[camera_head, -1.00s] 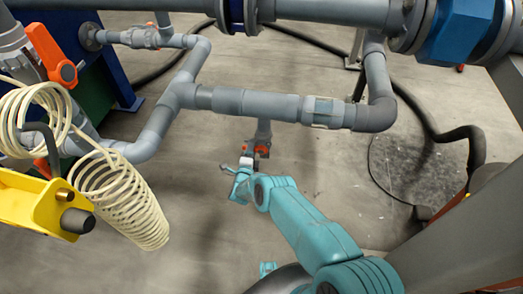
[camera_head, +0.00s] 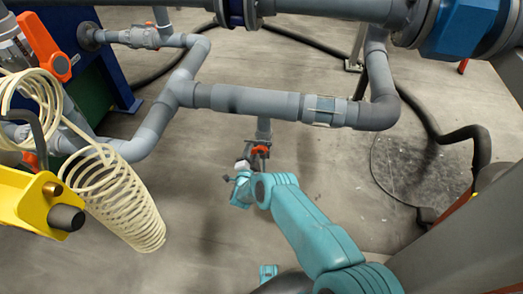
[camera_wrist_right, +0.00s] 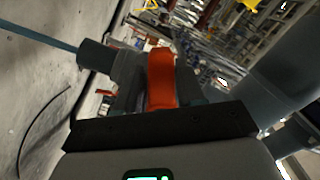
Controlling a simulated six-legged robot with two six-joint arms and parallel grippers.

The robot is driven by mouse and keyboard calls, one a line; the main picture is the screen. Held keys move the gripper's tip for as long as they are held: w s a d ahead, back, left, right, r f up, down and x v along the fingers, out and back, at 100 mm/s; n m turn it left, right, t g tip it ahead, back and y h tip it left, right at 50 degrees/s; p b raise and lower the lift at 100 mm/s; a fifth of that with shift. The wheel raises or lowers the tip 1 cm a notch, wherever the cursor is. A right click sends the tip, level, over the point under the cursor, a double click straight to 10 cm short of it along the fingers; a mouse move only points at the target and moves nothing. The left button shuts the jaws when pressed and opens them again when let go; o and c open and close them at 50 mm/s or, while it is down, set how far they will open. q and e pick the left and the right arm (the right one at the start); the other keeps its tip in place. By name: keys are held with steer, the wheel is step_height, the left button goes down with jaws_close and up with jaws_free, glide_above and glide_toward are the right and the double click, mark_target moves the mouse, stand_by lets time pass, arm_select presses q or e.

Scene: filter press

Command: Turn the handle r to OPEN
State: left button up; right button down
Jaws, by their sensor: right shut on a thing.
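The orange-red handle (camera_head: 261,150) sits on a small valve at the lower end of a short grey pipe (camera_head: 264,128) that hangs from the horizontal pipe. My right gripper (camera_head: 249,163) is at the handle, its teal arm reaching up from the lower right. In the right wrist view the orange handle (camera_wrist_right: 161,80) stands upright between the dark jaws of my right gripper (camera_wrist_right: 150,90), which is shut on it. The jaw tips and the valve body are partly hidden.
A grey horizontal pipe (camera_head: 250,101) runs above the valve. At the left are a cream coiled hose (camera_head: 118,198), a yellow part (camera_head: 25,205) and another orange handle (camera_head: 53,60). A black hose (camera_head: 455,134) lies at the right. The floor below the valve is clear.

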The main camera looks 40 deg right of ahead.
steer(key=shift+s+d+f+n+b, duration=0.4)
steer(key=shift+s+d+f+n, duration=0.2)
steer(key=shift+n, duration=0.3)
steer(key=n, duration=0.3)
steer(key=s+d+n+b, duration=0.1)
steer(key=n, duration=0.2)
steer(key=d+n, duration=0.1)
steer(key=n, duration=0.2)
steer(key=shift+s+d+f, duration=0.1)
steer(key=shift+s+d, duration=0.05)
steer(key=shift+s, duration=0.25)
steer(key=c, duration=0.5)
jaws_free()
steer(key=shift+a+f+n, duration=0.1)
steer(key=shift+a+n, duration=0.1)
steer(key=shift+n, duration=0.1)
steer(key=p+v, duration=0.3)
steer(key=v, duration=0.4)
steer(key=shift+a+f, duration=0.15)
steer(key=shift+a, duration=0.05)
